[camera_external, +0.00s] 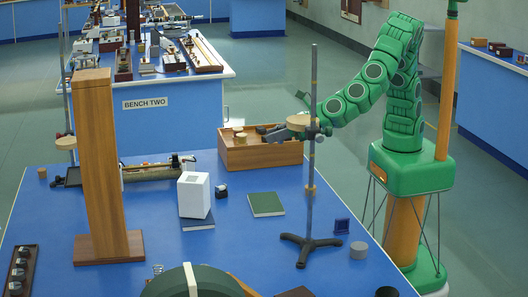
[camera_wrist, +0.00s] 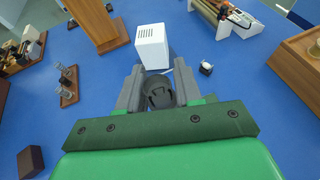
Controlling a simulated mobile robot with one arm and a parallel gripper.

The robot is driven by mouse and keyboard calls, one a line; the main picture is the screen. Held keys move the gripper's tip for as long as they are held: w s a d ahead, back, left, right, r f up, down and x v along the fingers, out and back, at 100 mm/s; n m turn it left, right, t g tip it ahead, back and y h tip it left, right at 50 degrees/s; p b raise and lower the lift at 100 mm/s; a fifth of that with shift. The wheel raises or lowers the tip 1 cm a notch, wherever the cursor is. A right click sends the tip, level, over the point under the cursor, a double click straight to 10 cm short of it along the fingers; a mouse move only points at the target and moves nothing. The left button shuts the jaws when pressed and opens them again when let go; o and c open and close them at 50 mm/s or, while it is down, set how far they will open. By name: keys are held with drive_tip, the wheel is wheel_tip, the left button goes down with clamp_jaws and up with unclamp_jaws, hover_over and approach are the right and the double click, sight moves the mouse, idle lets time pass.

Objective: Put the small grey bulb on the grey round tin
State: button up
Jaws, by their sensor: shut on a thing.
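My gripper (camera_wrist: 158,86) is shut on the small grey bulb (camera_wrist: 160,95), which shows dark and rounded between the two grey fingers in the wrist view. In the external view my gripper (camera_external: 279,132) is held in the air, in line with the wooden crate and partly behind the stand's rod; the bulb is hard to make out there. The grey round tin (camera_external: 359,250) appears to be the short grey cylinder on the near bench, right of the stand's foot. Nothing is seen on its top. The tin is not in the wrist view.
A tall stand (camera_external: 310,205) with a tripod foot rises left of the tin. A small dark-blue block (camera_external: 341,226) is beside the tin. A green book (camera_external: 266,204), white block (camera_external: 194,195), wooden crate (camera_external: 234,158) and wooden pillar (camera_external: 99,165) stand farther left.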

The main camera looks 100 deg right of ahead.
drive_tip(key=s+a+f+y, duration=0.1)
drive_tip(key=s+a+f, duration=0.3)
drive_tip(key=s+a, duration=0.65)
drive_tip(key=s+a+f, duration=0.4)
drive_tip(key=s+a, duration=0.4)
drive_tip(key=s, duration=0.6)
hover_over(354, 246)
drive_tip(key=shift+n, duration=0.4)
drive_tip(key=f, duration=0.9)
drive_tip(key=shift+s+d+f, duration=0.25)
drive_tip(key=shift+d, duration=0.05)
drive_tip(key=shift+w+a+f, duration=0.15)
drive_tip(key=shift+f, duration=0.2)
drive_tip(key=shift+a+f, duration=0.1)
drive_tip(key=shift+f, duration=1.45)
drive_tip(key=shift+f, duration=0.1)
drive_tip(key=o, duration=1)
